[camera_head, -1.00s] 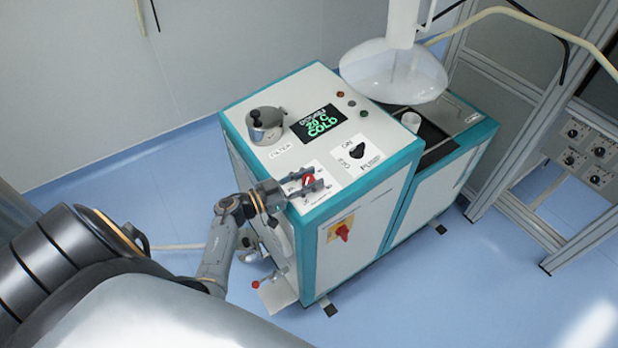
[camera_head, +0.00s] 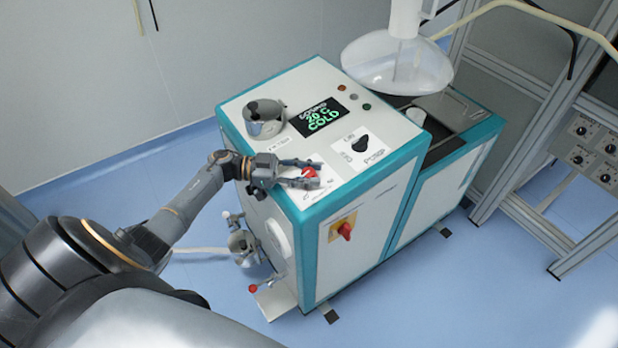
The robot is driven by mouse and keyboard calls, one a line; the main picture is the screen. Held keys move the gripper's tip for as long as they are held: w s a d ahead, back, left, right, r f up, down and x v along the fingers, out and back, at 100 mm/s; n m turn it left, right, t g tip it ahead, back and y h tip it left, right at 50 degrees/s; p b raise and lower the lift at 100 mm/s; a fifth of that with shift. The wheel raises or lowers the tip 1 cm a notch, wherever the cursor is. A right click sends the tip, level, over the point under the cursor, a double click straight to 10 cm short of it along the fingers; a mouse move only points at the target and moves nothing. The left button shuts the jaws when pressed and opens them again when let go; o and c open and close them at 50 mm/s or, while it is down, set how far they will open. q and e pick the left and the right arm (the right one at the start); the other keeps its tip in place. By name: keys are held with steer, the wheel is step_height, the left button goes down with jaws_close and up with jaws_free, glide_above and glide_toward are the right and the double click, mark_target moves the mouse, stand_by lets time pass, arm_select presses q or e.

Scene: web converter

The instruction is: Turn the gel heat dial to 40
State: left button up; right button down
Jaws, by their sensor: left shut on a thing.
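The gel heat dial is a small red knob (camera_head: 309,172) on a white label near the front left corner of the machine's (camera_head: 345,195) top. My left gripper (camera_head: 306,176) reaches in from the left, low over the top, and its fingers are shut on the red knob, one on each side. The fingers hide part of the knob and the label's scale, so I cannot read its setting. The display (camera_head: 318,116) shows 20 C and COLD in green. My right gripper is not in view.
A black dial (camera_head: 360,143) sits right of the red knob, and a metal pot (camera_head: 264,119) behind it. A red switch on a yellow plate (camera_head: 343,229) is on the front. A clear dome (camera_head: 397,62) hangs at the back right.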

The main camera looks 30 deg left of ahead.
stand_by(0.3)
arm_select(q)
steer(key=o, duration=1.2)
steer(key=shift+c, duration=0.2)
steer(key=v, duration=1.2)
steer(key=shift+r, duration=0.1)
